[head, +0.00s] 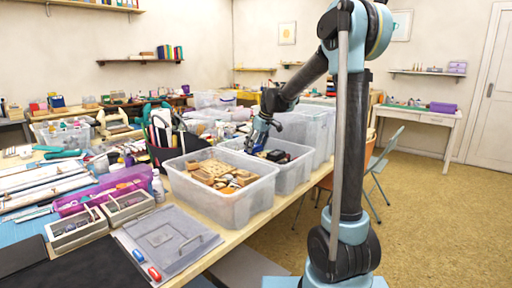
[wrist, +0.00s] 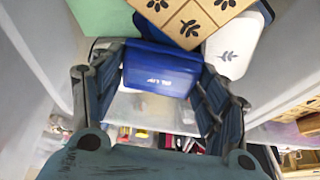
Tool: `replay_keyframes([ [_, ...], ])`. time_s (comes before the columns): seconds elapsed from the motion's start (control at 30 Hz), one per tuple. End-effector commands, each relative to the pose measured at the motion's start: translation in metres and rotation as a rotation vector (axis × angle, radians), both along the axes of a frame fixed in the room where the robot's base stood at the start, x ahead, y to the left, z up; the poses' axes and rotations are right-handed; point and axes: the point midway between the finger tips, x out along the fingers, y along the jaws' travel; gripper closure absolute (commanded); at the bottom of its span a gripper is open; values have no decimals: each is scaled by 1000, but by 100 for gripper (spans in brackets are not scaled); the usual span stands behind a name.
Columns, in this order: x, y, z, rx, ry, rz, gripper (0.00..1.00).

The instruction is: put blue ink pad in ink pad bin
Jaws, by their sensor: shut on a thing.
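The blue ink pad (wrist: 160,72) is between the two fingers of my gripper (wrist: 158,65) in the wrist view, and the fingers are shut on its sides. It has white lettering on its near edge. In the head view my gripper (head: 258,138) reaches down over a clear plastic bin (head: 292,178) with dark, blue and red pads (head: 275,155) inside. In that view I cannot tell the held pad from the other pads. How far the held pad is above the bin floor is unclear.
A clear bin (head: 232,207) of wooden stamps stands just left of the pad bin. A stamp block with leaf prints (wrist: 200,15) and a white piece (wrist: 235,45) lie close beyond the held pad. A black caddy (head: 170,150) stands behind. The floor (head: 430,220) at right is clear.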

Motion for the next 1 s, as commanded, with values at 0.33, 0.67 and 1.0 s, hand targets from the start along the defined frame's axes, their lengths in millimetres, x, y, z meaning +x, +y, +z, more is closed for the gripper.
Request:
replay_keyframes([
  [0.33,0,1,-1,0,0,1,21],
  [0.67,0,1,-1,0,0,1,12],
  [1.0,-6,-5,19,0,0,0,12],
])
